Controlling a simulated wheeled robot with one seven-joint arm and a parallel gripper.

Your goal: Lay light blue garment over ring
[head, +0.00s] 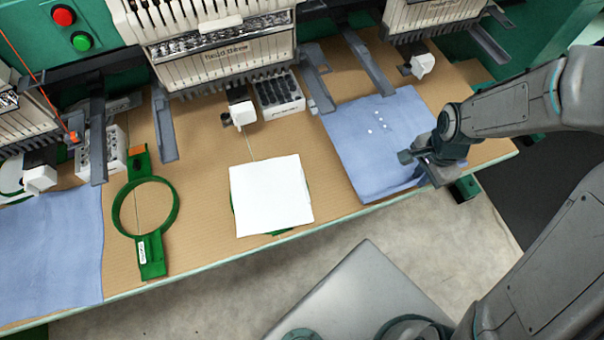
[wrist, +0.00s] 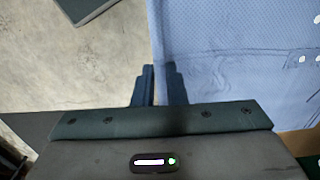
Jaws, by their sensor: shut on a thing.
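A light blue garment (head: 365,140) lies on the right part of the tan table, with several small white spots on it. My gripper (head: 422,170) is at its near right edge and is shut on that edge. In the wrist view the fingers of my gripper (wrist: 158,72) are close together at the border of the blue garment (wrist: 225,60). Any ring under this garment is hidden. A bare green ring (head: 149,207) lies on the left part of the table. A white cloth (head: 271,195) in the middle covers most of another green ring (head: 282,232).
Another blue garment (head: 55,255) lies at the far left. Sewing heads (head: 215,35) and grey arms (head: 363,62) overhang the back of the table. The table's front edge (head: 200,278) is open to the floor.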

